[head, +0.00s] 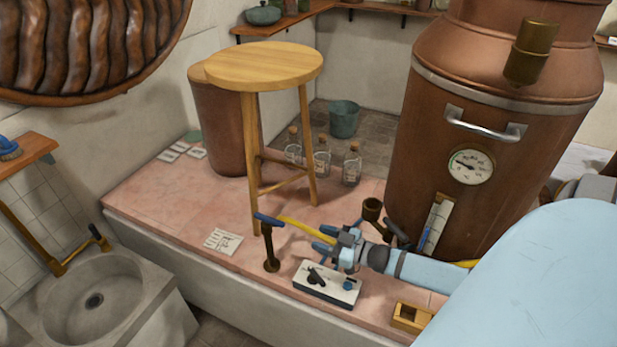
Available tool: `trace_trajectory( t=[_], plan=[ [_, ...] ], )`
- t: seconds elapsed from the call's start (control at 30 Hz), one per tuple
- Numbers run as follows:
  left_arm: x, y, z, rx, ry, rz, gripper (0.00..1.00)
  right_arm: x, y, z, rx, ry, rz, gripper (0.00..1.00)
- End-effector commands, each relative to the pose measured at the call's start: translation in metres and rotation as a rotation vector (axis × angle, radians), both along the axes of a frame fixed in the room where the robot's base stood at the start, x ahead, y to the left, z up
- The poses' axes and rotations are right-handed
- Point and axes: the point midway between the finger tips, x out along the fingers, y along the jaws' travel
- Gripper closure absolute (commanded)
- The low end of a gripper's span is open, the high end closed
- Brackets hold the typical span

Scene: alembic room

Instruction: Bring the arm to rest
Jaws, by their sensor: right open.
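My right arm (435,271), light blue, comes in from the right edge and reaches left over the pink tiled ledge. My right gripper (323,239) is open, its blue fingers apart, and I see nothing held between them. It is above and behind the white control box (327,284) with a black lever and blue knob. A dark valve post with a blue handle (270,243) stands to its left. My left gripper is not in view.
A large copper vessel (470,110) with a gauge (470,167) stands behind my arm. A wooden stool (262,66), several corked bottles (351,165) and a paper card (223,241) are on the ledge (150,195). A small brass tray (411,317) sits at front right. A stone sink (95,295) is at left.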

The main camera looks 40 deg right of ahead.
Motion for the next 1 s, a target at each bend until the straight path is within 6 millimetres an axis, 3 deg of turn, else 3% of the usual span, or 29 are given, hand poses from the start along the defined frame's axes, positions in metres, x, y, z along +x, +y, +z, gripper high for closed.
trace_trajectory(
  t=[0.73,0.87,1.0],
  plan=[
    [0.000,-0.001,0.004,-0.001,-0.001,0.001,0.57,-0.008,0.002,0.001,0.003,0.008,-0.005,0.55],
    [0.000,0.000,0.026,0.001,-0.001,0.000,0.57,-0.026,0.038,0.005,0.014,0.077,-0.052,0.55],
    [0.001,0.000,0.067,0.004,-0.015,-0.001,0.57,-0.069,0.114,0.017,0.020,0.254,-0.139,0.55]
  ],
)
